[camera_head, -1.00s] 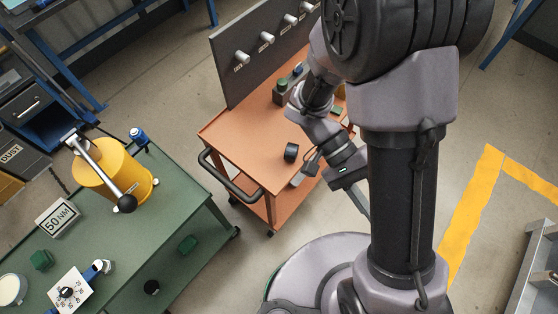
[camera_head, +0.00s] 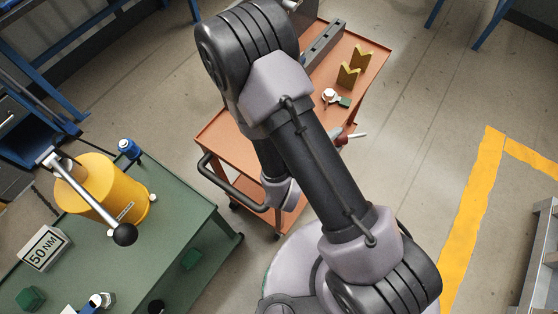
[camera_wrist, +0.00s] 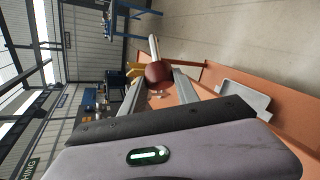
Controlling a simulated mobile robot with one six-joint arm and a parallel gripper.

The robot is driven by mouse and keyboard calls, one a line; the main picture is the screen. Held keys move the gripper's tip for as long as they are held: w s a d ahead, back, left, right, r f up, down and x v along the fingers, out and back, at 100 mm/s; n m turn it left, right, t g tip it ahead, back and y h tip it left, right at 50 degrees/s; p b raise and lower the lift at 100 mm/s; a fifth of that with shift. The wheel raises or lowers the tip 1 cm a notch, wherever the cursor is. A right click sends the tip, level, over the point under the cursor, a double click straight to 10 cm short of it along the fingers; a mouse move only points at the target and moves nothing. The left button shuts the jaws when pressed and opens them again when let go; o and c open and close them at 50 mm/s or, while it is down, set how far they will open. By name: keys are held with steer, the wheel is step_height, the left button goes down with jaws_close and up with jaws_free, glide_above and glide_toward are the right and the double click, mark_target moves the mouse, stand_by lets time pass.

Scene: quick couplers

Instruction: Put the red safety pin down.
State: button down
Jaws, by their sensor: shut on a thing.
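The red safety pin shows in the wrist view as a dark red ball (camera_wrist: 158,74) with a pale shaft pointing away from me. My gripper (camera_wrist: 160,80) is shut on it, with one finger on each side of the ball. In the head view, the red safety pin (camera_head: 342,140) shows beside my arm, above or near the right edge of the orange cart (camera_head: 225,140). My arm hides the gripper there. I cannot tell whether the pin touches the cart.
Two yellow V-shaped blocks (camera_head: 349,74), a small white-and-green item (camera_head: 330,96) and a long grey block (camera_head: 323,43) are on the cart. My arm covers much of the cart's middle. A green table (camera_head: 160,235) with a yellow cylinder (camera_head: 90,190) stands at the left.

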steer(key=a+f+b, duration=0.1)
steer(key=a, duration=0.4)
steer(key=a+f, duration=0.2)
steer(key=a, duration=0.3)
steer(key=s+a+f+b, duration=0.1)
steer(key=a+f, duration=0.1)
steer(key=a, duration=0.3)
steer(key=shift+s+b, duration=0.1)
steer(key=shift+b, duration=0.2)
steer(key=shift+f+b, duration=0.45)
steer(key=shift+b, duration=0.05)
steer(key=c, duration=0.9)
jaws_free()
steer(key=shift+r, duration=0.15)
